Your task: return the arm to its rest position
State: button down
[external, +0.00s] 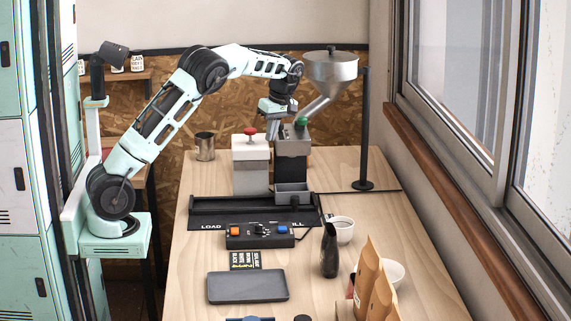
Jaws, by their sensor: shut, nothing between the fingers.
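My arm (166,118) is raised from its base at the left and reaches over the far part of the table. Its forearm bends down at the wrist. My gripper (273,131) points down near the white box with the red knob and the grey box with the green knob. The gripper is shut with nothing in it. It is small in the picture, and I cannot tell whether its fingertips touch either box.
A metal hopper (330,68) on a black stand (364,130) is close right of my wrist. The white box (251,160) and grey box (292,150) stand below. A metal cup (204,147), control box (260,236), dark tray (248,287) and black bottle (329,250) are on the table.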

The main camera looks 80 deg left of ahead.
jog(key=s+d+f+m+t, duration=0.1)
jog(key=s+d+f+m, duration=0.2)
jog(key=s+d+m, duration=0.5)
jog(key=s+d+f+m+t, duration=0.1)
jog(key=s+d+f+m, duration=0.3)
jog(key=s+d+m, duration=0.5)
jog(key=s+d, duration=0.2)
jog(key=s, duration=0.7)
jog(key=shift+d+h, duration=0.25)
jog(key=shift+h, duration=0.15)
dwell(0.7)
